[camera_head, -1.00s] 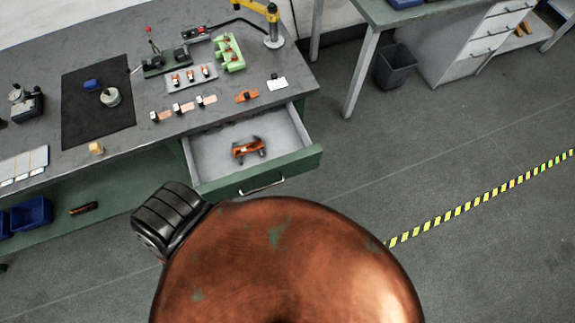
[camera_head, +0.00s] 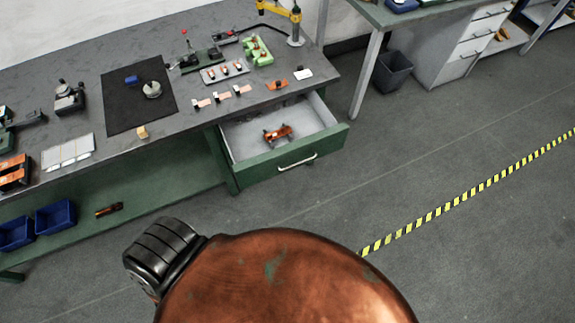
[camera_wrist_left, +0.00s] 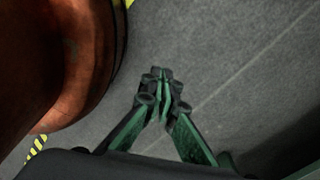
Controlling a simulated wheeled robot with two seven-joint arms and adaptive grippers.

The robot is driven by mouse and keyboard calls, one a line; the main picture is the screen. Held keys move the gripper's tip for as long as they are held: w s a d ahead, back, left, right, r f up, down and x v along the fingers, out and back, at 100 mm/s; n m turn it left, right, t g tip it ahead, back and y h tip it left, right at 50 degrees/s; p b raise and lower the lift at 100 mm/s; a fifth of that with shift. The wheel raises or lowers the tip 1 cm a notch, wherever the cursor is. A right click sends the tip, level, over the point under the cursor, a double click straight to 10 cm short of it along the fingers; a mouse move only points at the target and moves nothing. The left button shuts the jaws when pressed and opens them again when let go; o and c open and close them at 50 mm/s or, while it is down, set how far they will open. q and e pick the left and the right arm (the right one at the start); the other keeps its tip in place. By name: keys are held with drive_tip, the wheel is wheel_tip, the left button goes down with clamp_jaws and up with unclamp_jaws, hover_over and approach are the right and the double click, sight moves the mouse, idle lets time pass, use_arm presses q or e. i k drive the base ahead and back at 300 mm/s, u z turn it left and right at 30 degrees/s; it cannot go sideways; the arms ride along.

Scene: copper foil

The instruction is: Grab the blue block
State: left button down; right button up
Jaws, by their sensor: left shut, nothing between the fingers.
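The small blue block (camera_head: 131,80) lies on the black mat (camera_head: 118,112) on the workbench, left of a round metal object (camera_head: 152,90). My left gripper (camera_wrist_left: 163,78) shows in the left wrist view, its green fingers shut with nothing between them, above bare grey floor. It is well away from the block, which does not show in that view. Neither gripper shows in the head view, and my right gripper is in no view.
The workbench (camera_head: 60,98) has an open drawer (camera_head: 232,142) holding an orange tool (camera_head: 278,133). A yellow block (camera_head: 142,132) sits near the bench's front edge. Blue bins (camera_head: 55,217) stand on the lower shelf. A dark waste bin (camera_head: 393,72) stands right. The floor in front is open.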

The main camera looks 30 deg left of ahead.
sight(132, 81)
drive_tip(key=u, duration=0.9)
drive_tip(key=i, duration=0.25)
